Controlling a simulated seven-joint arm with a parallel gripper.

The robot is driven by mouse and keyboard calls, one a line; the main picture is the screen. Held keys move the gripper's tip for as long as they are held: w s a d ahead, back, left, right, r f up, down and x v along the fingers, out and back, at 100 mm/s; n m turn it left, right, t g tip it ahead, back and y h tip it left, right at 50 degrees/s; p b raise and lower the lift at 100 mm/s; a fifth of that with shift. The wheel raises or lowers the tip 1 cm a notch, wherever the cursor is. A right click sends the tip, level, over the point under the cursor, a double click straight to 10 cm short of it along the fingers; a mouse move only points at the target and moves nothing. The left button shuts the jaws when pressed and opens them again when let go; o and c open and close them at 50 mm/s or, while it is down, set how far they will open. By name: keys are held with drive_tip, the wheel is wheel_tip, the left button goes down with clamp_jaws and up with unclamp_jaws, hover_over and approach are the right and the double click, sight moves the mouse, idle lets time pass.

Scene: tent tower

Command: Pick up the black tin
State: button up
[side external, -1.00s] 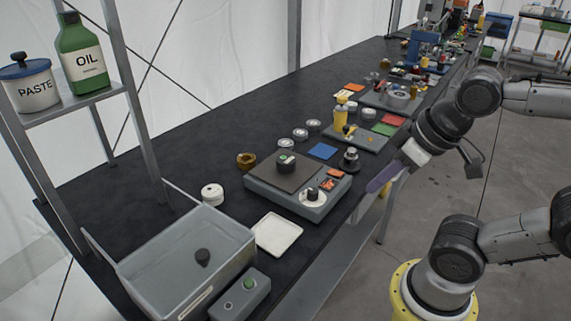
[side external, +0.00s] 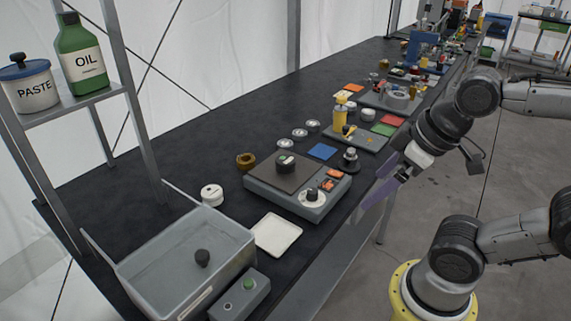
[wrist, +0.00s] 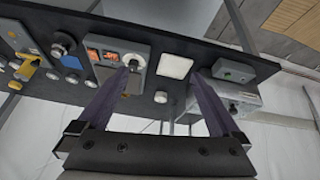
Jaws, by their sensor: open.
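A short round black tin with a pale and green top (side external: 285,162) stands on the dark plate of a grey weighing scale (side external: 312,207). My gripper (side external: 368,203) has long purple fingers and is off the table's front edge, to the right of the scale and apart from the tin. In the wrist view my gripper (wrist: 164,73) is open, with nothing between its fingers. The scale (wrist: 108,45) shows there near the left finger; I cannot make out the tin clearly in that view.
A grey bin (side external: 150,270) with a dark knob-like object (side external: 202,257) inside stands at front left. A white tray (side external: 276,234), white tin (side external: 212,194), brass nut (side external: 246,160) and dark weight (side external: 349,158) surround the scale.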

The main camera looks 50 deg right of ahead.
drive_tip(key=w+d+r+n+g, duration=0.1)
drive_tip(key=w+d+r+n, duration=0.1)
drive_tip(key=w+r+n, duration=0.55)
drive_tip(key=w+d+r+n+g, duration=0.2)
drive_tip(key=w+r+n, duration=0.2)
drive_tip(key=w+n, duration=0.5)
drive_tip(key=g, duration=0.2)
hover_over(286, 159)
wheel_tip(286, 159, down, 18)
drive_tip(key=shift+a+r, duration=0.1)
drive_tip(key=shift+f, duration=3.05)
